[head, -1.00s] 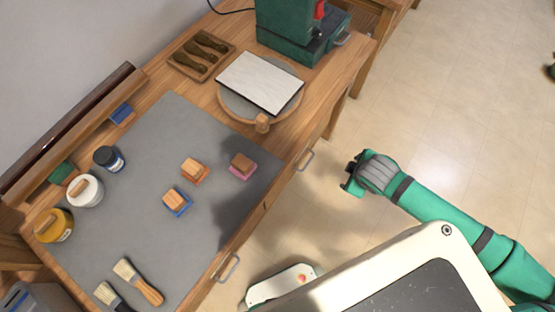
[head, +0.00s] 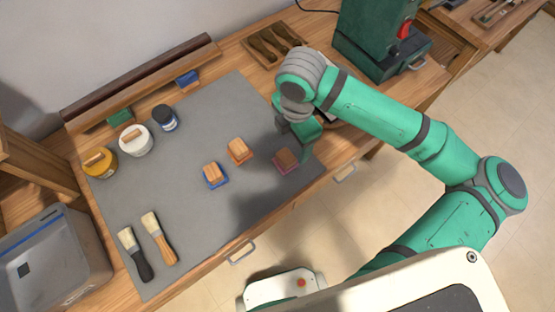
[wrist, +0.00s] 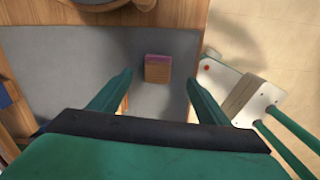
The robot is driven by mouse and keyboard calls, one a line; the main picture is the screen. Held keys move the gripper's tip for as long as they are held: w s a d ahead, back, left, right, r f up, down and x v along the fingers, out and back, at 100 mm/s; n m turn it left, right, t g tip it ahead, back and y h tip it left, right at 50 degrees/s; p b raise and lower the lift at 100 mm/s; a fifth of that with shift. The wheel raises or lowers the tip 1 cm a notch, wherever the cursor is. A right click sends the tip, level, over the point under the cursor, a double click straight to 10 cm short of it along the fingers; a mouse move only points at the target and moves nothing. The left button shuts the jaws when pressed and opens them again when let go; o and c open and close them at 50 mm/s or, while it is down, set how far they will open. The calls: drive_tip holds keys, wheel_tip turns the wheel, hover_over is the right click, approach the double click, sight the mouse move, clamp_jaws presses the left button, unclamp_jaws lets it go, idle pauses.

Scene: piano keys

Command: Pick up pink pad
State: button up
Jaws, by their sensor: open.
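The pink pad (head: 281,164) lies on the grey mat near its right edge, with a dark brown wooden block on top. In the wrist view the pad (wrist: 158,56) shows as a thin pink edge beside its brown block, ahead of and between the fingers. My gripper (head: 300,140) is above the mat, close to the pad in the head view. In the wrist view my gripper (wrist: 157,90) has its two green fingers wide apart with nothing between them. The gap in height between fingers and pad is hard to tell.
An orange pad (head: 239,151) and a blue pad (head: 214,175) with wooden blocks lie left of the pink pad. Several jars, including a white jar (head: 136,141), stand farther left. Two brushes (head: 158,238) lie at the front. The grey mat (head: 190,215) has bare room between.

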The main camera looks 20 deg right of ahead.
sight(286, 156)
drive_tip(key=shift+a+r+n, duration=0.2)
drive_tip(key=shift+a+n, duration=0.1)
drive_tip(key=shift+a, duration=0.25)
drive_tip(key=shift+a+f, duration=0.15)
drive_tip(key=shift+f, duration=0.15)
wheel_tip(286, 156, down, 10)
drive_tip(key=shift+c, duration=0.6)
drive_tip(key=c, duration=1)
